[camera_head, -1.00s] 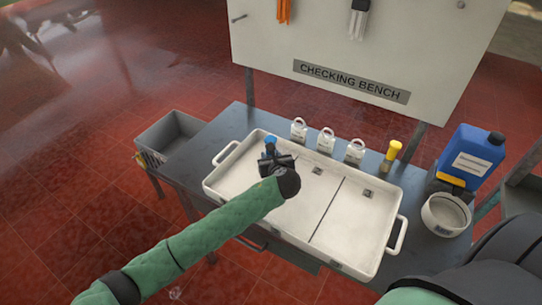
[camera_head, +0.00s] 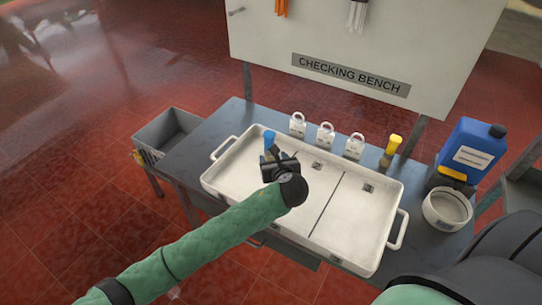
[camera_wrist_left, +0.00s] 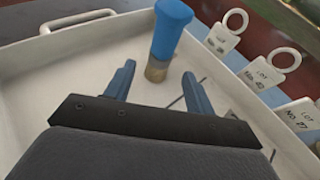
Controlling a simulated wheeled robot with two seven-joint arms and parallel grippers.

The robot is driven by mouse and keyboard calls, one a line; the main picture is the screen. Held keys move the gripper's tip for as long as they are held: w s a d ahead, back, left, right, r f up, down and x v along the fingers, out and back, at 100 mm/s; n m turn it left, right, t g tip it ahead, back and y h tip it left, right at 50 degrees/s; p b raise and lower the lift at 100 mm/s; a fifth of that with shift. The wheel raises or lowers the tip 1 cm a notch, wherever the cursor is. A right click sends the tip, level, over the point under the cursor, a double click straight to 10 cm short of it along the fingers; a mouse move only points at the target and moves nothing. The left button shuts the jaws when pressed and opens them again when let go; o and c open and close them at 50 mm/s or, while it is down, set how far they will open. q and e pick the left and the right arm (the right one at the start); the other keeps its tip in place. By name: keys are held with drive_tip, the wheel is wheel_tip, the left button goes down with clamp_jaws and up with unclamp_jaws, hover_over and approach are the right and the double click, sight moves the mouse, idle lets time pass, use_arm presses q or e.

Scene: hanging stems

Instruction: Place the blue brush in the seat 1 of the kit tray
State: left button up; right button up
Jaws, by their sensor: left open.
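The blue brush (camera_head: 269,138) stands upright, handle up, in the left compartment of the white kit tray (camera_head: 221,192), near the back wall. In the left wrist view the brush (camera_wrist_left: 170,32) shows its blue handle and tan lower end, standing on the tray floor (camera_wrist_left: 75,62). My left gripper (camera_head: 280,160) is over the left part of the tray, on the near side of the brush. In the wrist view its fingers (camera_wrist_left: 158,75) are apart and empty, with the brush beyond their tips. My right gripper is out of view.
Several white lot tags (camera_head: 325,135) stand behind the tray. A yellow-handled brush (camera_head: 393,147) stands behind it too. A blue jug (camera_head: 470,150) and a round white bowl (camera_head: 446,209) are at the right. A grey bin (camera_head: 170,135) is left of the bench.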

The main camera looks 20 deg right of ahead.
use_arm(q)
drive_tip(key=shift+b+v, duration=0.45)
drive_tip(key=shift+v, duration=2.25)
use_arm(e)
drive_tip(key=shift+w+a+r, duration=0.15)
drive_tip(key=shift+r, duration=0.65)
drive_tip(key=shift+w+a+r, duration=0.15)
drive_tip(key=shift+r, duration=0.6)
use_arm(q)
drive_tip(key=shift+d, duration=0.1)
